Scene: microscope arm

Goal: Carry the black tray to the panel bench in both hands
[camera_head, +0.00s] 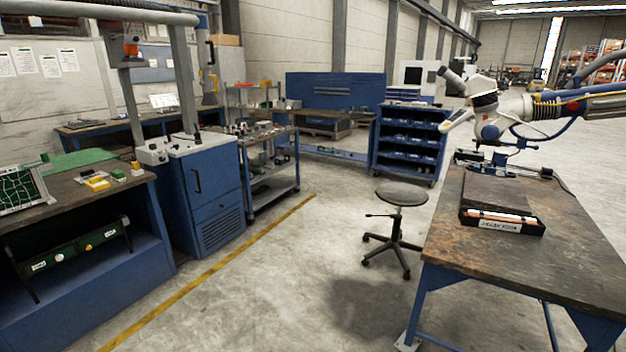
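A black tray (467,218) with a pale label on its front sits near the left edge of the dark-topped bench (560,275) at right. Pale and orange items lie in it; the label is too small to read surely. A flat brown block or board (496,190) lies directly behind it. At left stands a blue bench (110,290) holding a framed panel with a green grid (20,192); I cannot tell surely whether this is the panel bench. Neither of my grippers is in view.
A white microscope (484,95) on a cabled arm overhangs the right bench's back. A round stool (402,194) stands left of that bench. A blue cabinet (205,195) and a shelf cart (270,170) line the left side. Concrete floor between is open, with a yellow line (205,280).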

